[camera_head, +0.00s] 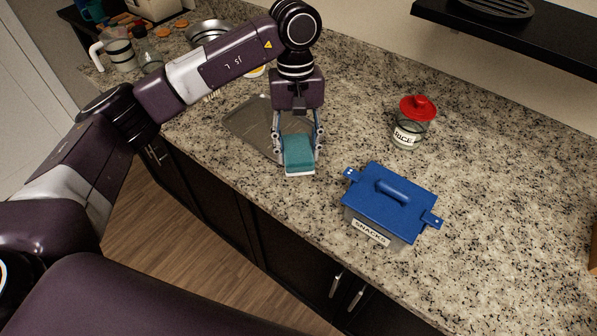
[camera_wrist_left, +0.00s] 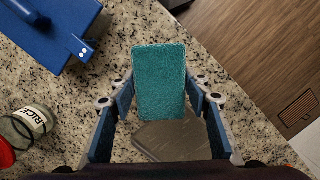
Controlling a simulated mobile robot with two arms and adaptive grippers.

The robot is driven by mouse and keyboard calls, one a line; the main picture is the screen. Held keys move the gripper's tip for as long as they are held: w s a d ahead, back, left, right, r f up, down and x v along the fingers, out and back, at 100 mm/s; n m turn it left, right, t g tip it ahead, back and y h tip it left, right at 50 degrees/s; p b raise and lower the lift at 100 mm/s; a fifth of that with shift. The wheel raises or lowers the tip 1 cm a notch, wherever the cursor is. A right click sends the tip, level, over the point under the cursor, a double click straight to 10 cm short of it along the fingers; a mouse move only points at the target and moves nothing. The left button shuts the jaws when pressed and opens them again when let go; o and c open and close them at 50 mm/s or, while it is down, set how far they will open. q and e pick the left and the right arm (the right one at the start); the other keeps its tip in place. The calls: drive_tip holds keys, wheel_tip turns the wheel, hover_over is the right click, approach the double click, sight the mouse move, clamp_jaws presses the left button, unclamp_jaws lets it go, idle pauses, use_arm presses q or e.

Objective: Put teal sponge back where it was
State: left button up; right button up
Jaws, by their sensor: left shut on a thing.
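The teal sponge (camera_head: 299,153) has a pale underside and is between the fingers of my left gripper (camera_head: 298,140), which is shut on it. In the left wrist view the sponge (camera_wrist_left: 158,85) stands out beyond the fingertips of the left gripper (camera_wrist_left: 160,100). In the head view the sponge shows near the counter's front edge, to the right of a flat grey board (camera_head: 254,126). I cannot tell whether it touches the counter. The board also shows in the wrist view (camera_wrist_left: 168,140), partly behind the sponge. My right gripper is not in view.
A box labelled SNACKS with a blue lid (camera_head: 390,200) stands to the right. A RICE jar with a red lid (camera_head: 411,122) stands behind it. A metal bowl (camera_head: 207,32), a jug (camera_head: 118,50) and a bottle (camera_head: 147,52) crowd the far left. The right counter is clear.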

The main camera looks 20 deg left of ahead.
use_arm(q)
drive_tip(key=p, duration=0.1)
hover_over(298, 187)
drive_tip(key=f, duration=0.5)
drive_tip(key=shift+w+f, duration=0.2)
drive_tip(key=shift+f, duration=0.1)
wheel_tip(298, 187, down, 4)
drive_tip(key=shift+r+p, duration=0.1)
drive_tip(key=shift+p, duration=0.8)
drive_tip(key=shift+f, duration=0.35)
drive_tip(key=shift+f, duration=0.1)
drive_tip(key=shift+f+b, duration=0.1)
drive_tip(key=shift+b, duration=0.2)
drive_tip(key=o, duration=1)
